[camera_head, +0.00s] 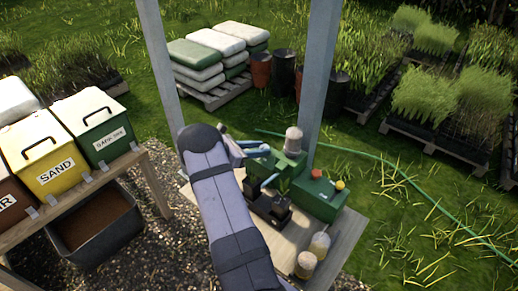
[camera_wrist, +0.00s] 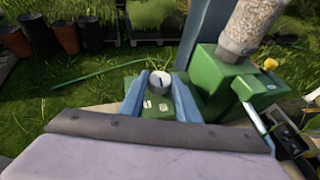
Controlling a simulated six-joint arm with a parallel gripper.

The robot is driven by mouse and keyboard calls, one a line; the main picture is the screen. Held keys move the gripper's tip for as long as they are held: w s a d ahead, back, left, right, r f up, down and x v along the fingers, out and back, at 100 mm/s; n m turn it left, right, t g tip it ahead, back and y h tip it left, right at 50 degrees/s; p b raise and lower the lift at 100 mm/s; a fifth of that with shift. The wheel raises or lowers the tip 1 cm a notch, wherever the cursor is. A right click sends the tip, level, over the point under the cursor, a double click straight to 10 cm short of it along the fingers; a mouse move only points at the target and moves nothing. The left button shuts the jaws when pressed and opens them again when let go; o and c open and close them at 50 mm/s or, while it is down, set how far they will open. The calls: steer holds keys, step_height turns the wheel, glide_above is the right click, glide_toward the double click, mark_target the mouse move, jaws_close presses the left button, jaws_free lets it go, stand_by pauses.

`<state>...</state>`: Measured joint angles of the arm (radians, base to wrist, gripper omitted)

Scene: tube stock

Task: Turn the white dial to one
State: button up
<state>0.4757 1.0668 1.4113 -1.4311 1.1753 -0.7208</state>
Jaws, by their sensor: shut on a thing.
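The white dial (camera_wrist: 160,79) shows in the wrist view on a low green housing (camera_wrist: 158,113), with a dark pointer mark on its top. Small pale labels are on the housing in front of it, too small to read. My gripper (camera_wrist: 159,90) has its two blue fingers on either side of the dial, shut on it. In the head view my gripper (camera_head: 250,147) is at the back left of the green machine (camera_head: 272,165), and the dial cannot be made out there.
A grain-filled hopper (camera_wrist: 246,26) rises from the machine, with a metal lever (camera_wrist: 256,121) beside it. A green box (camera_head: 318,197) carries red and yellow buttons. Small black pots (camera_head: 268,208) stand on the bench (camera_head: 336,238). A post (camera_head: 319,75) stands close behind the machine.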

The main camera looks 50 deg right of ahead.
steer(key=shift+w+d+f+m+g+b, duration=0.1)
steer(key=shift+m+g+b, duration=0.3)
steer(key=shift+b, duration=0.4)
steer(key=shift+w+d+f+m+g+b, duration=0.1)
steer(key=shift+m+g+b, duration=0.3)
steer(key=shift+b, duration=0.35)
steer(key=b, duration=0.1)
steer(key=m+g+y+b, duration=0.1)
steer(key=b, duration=0.1)
steer(key=m+g+b, duration=0.1)
steer(key=shift+w+d+r+y+b, duration=0.1)
steer(key=shift+w+r+y+b, duration=0.2)
steer(key=shift+y, duration=0.1)
steer(key=shift+s+r+m+g+y+b, duration=0.15)
steer(key=shift+m+g+y+b, duration=0.15)
steer(key=shift+m+g, duration=0.15)
steer(key=o, duration=1)
steer(key=shift+o, duration=0.2)
step_height(320, 180, up, 10)
steer(key=b, duration=0.1)
